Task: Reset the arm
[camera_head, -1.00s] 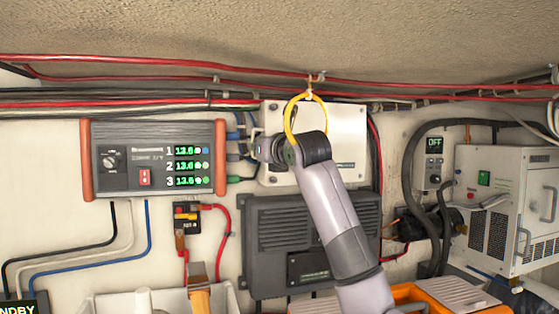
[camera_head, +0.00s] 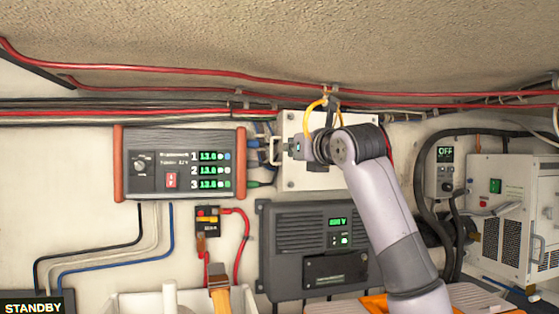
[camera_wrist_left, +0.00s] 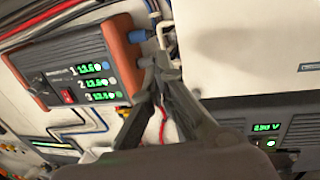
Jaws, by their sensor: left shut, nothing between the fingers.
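My left arm rises from the lower right in the head view and bends at a dark joint. My left gripper (camera_head: 277,150) is at the left edge of a cream wall box (camera_head: 312,180), near a run of blue and green cable ends beside a measuring unit (camera_head: 180,163). In the left wrist view the fingers (camera_wrist_left: 156,68) are together with nothing between them, in front of the gap between the measuring unit (camera_wrist_left: 75,70) and the cream box (camera_wrist_left: 245,45). Whether they touch anything is unclear. My right gripper is out of view.
Red cables (camera_head: 200,74) run along the ceiling edge. A grey unit (camera_head: 290,245) with a green display is below the box. A white vented unit (camera_head: 505,215) stands at right. A STANDBY display (camera_head: 32,307) is at lower left.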

